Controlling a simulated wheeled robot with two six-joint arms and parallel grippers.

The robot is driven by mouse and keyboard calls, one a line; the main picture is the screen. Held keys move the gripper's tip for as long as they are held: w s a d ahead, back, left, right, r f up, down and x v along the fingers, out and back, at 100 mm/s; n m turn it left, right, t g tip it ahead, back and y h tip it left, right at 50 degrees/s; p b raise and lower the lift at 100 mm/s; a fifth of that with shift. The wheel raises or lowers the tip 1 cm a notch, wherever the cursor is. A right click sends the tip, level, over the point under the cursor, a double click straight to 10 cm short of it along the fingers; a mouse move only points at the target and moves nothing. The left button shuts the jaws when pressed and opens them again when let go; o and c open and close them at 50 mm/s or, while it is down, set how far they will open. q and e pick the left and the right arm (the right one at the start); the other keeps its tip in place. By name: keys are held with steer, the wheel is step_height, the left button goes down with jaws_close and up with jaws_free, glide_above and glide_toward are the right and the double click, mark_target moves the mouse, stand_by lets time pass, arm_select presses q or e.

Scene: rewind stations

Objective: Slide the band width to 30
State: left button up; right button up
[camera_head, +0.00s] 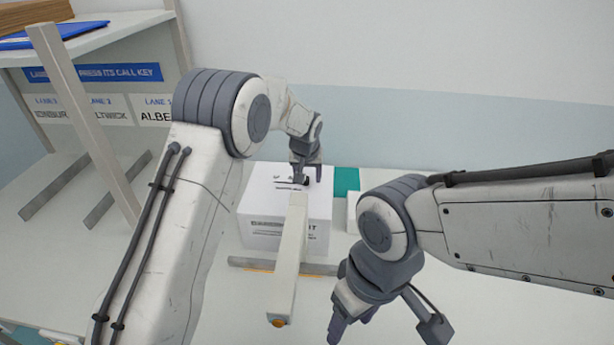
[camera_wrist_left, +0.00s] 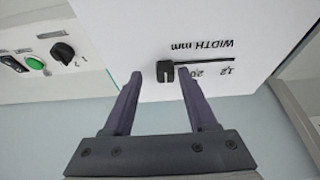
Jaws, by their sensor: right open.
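The band width slider is a black knob (camera_wrist_left: 165,72) in a dark slot on the white machine box (camera_wrist_left: 220,20), with upside-down "WIDTH mm" lettering. The knob stands at the slot's left end in the left wrist view, beyond the 20 mark; no 30 mark is visible. My left gripper (camera_wrist_left: 158,78) is open with a finger on either side of the knob. The right-hand finger looks closer to the knob; contact cannot be told. In the head view my left gripper (camera_head: 305,173) is over the top of the box (camera_head: 262,205). My right gripper (camera_head: 385,335) is open and empty at the front.
A pale beam (camera_head: 288,260) stands in front of the box. A shelf unit with lane signs (camera_head: 92,73) is on the left. A panel with a green button (camera_wrist_left: 35,63) and a black rotary knob (camera_wrist_left: 63,52) is beside the box.

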arm_select(q)
steer(key=shift+a, duration=0.15)
steer(key=shift+s+r, duration=0.15)
steer(key=shift+r, duration=0.2)
steer(key=b+v, duration=0.2)
steer(key=v, duration=0.7)
steer(key=shift+r, duration=0.3)
steer(key=shift+s, duration=0.15)
